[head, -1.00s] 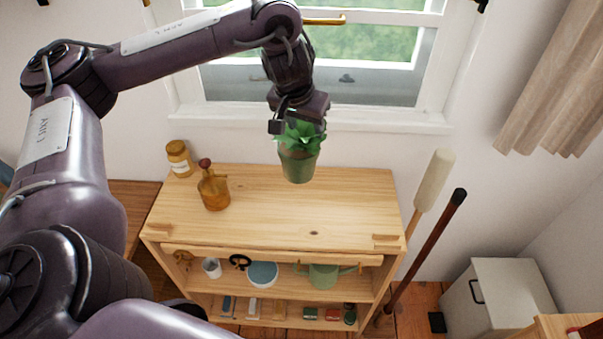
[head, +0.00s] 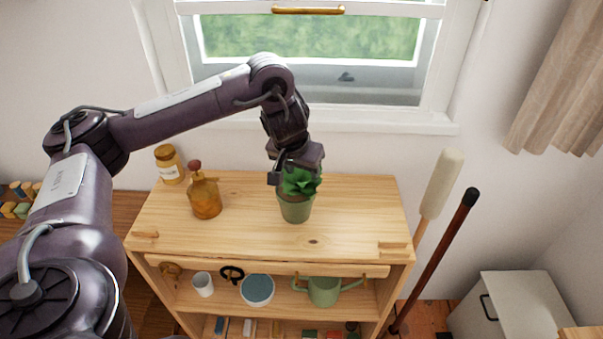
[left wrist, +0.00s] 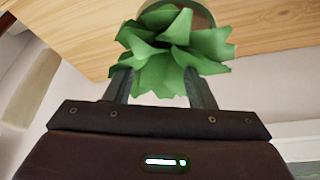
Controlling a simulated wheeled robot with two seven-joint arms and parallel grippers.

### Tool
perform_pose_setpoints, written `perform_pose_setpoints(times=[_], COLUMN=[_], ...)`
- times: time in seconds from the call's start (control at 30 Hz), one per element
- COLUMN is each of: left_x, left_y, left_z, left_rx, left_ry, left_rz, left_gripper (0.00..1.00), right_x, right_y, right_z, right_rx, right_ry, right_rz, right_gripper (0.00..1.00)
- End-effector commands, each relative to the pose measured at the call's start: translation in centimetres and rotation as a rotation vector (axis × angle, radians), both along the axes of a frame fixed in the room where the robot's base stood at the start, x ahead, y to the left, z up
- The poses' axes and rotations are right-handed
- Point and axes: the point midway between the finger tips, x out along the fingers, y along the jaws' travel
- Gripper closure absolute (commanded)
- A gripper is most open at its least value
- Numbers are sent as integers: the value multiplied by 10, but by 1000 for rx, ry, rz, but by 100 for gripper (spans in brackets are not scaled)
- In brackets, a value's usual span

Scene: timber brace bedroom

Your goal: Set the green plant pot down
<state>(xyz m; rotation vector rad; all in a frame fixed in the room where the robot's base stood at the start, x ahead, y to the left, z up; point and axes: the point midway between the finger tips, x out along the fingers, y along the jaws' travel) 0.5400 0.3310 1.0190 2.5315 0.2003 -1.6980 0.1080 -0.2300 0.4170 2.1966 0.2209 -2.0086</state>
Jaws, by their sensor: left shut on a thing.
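The green plant pot (head: 296,209) with a leafy green plant is upright at the middle of the wooden shelf top (head: 348,216). Its base appears to be at or very close to the wood; I cannot tell if it touches. My left gripper (head: 293,172) comes down from above and is shut on the plant pot. In the left wrist view the leaves (left wrist: 172,50) stand between the two fingers (left wrist: 160,85) and hide the grip, with the pot rim (left wrist: 200,12) partly showing behind. My right gripper is not in view.
An amber bottle (head: 205,196) and a labelled jar (head: 169,165) stand left on the top. Lower shelves hold a white cup (head: 203,284), a bowl (head: 257,290) and a green watering can (head: 323,291). The top is clear right of the pot.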

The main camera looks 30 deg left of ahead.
Motion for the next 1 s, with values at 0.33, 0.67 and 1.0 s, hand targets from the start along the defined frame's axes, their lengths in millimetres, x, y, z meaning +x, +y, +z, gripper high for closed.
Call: perform_pose_setpoints(times=[0.33,0.67,1.0], left_x=[0,0,-10], left_y=[0,0,-1], left_z=[-1,-1,36], left_rx=[0,0,2], left_ry=[-1,0,-5], left_rz=[0,1,0], left_gripper=[46,29,29], right_x=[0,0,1], right_y=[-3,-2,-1], right_z=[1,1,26], right_rx=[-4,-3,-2], right_ry=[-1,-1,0], right_rz=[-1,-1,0], right_gripper=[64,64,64])
